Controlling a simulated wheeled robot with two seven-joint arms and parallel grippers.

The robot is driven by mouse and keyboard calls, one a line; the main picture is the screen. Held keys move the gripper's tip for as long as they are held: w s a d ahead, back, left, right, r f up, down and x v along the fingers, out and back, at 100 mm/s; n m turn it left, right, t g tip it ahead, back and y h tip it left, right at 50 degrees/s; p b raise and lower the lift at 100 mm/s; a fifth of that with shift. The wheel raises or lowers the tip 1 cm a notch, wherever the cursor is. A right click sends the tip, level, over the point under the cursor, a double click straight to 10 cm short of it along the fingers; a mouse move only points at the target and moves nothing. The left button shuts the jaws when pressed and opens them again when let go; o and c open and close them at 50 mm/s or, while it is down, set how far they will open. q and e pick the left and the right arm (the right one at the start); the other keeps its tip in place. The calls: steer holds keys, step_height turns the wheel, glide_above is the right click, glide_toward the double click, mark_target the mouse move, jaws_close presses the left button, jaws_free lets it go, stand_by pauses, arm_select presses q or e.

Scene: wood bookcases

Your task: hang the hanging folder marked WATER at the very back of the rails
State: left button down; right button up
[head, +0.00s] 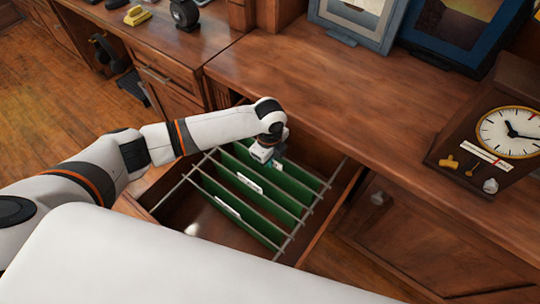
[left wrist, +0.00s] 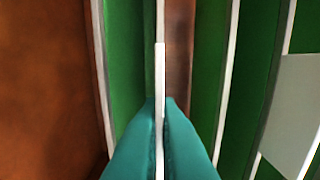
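An open drawer holds several green hanging folders on two metal rails (head: 193,176), with white tabs (head: 250,184) whose writing is too small to read. My left gripper (head: 274,162) reaches down at the drawer's back part, over the rearmost folders. In the left wrist view its teal fingers (left wrist: 159,105) lie close on both sides of the thin white upright tab (left wrist: 160,65) of one folder and pinch it. I cannot read the word WATER on it. Green folder faces (left wrist: 125,65) show beside it. The folder's lower part is hidden. My right gripper is not in view.
The drawer (head: 312,238) stands out below a wooden counter (head: 290,70), whose edge is close behind my left wrist. A clock (head: 495,135) and framed pictures (head: 357,20) stand on the counter. The drawer's front part is free of folders.

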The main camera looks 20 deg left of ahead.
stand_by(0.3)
arm_select(q)
steer(key=c, duration=1.6)
jaws_free()
steer(key=shift+o, duration=0.2)
step_height(320, 180, up, 12)
steer(key=p, duration=0.1)
steer(key=shift+s, duration=0.15)
